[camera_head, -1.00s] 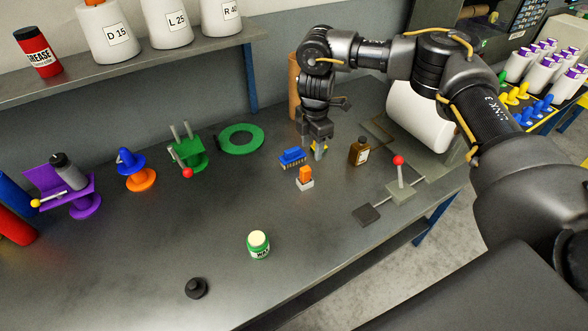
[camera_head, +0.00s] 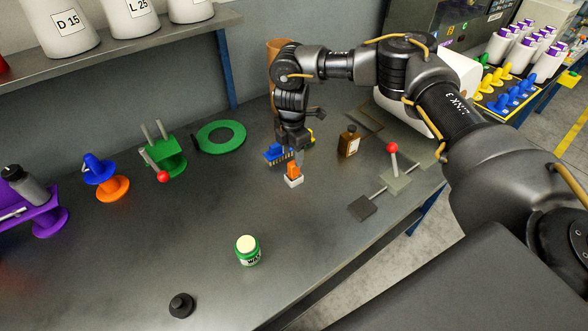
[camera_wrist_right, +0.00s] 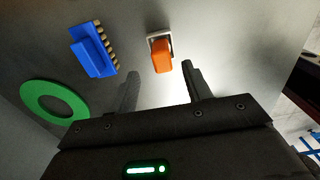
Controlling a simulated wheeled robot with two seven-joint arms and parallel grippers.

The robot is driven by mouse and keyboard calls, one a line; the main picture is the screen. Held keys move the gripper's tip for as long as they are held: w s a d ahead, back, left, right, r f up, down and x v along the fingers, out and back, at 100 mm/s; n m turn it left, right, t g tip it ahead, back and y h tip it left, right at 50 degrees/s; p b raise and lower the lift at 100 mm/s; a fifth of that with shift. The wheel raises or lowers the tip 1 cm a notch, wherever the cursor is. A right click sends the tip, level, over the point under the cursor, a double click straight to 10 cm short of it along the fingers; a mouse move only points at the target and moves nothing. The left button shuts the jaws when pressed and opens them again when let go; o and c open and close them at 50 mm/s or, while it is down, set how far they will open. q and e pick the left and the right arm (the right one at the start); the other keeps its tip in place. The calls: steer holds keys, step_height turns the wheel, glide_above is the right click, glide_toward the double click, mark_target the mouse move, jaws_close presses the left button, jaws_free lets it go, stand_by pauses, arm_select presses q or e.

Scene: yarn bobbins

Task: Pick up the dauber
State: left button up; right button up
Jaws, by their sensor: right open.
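The dauber, which I take to be the small orange-handled piece with a white base (camera_head: 293,171), stands on the grey bench. In the right wrist view the dauber (camera_wrist_right: 162,55) lies just beyond the fingertips, roughly centred between them. My right gripper (camera_head: 298,158) points down just behind the dauber in the head view and partly overlaps its top. In the wrist view the right gripper (camera_wrist_right: 160,82) is open, with nothing between its fingers. My left gripper is not in view.
A brown bottle (camera_head: 348,142) and a red-knobbed lever (camera_head: 393,165) are to the right. A green ring (camera_head: 220,137) lies further left. A wax jar (camera_head: 247,250) stands in front, with clear bench around it.

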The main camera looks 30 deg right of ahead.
mark_target(294, 168)
steer(key=shift+w+f, duration=0.1)
steer(key=shift+f, duration=0.65)
steer(key=shift+s+d+f+p, duration=0.1)
steer(key=shift+s+f+p, duration=0.2)
steer(key=shift+f+p, duration=0.25)
step_height(294, 168, down, 4)
steer(key=shift+f+p, duration=0.1)
steer(key=shift+p, duration=0.45)
jaws_close()
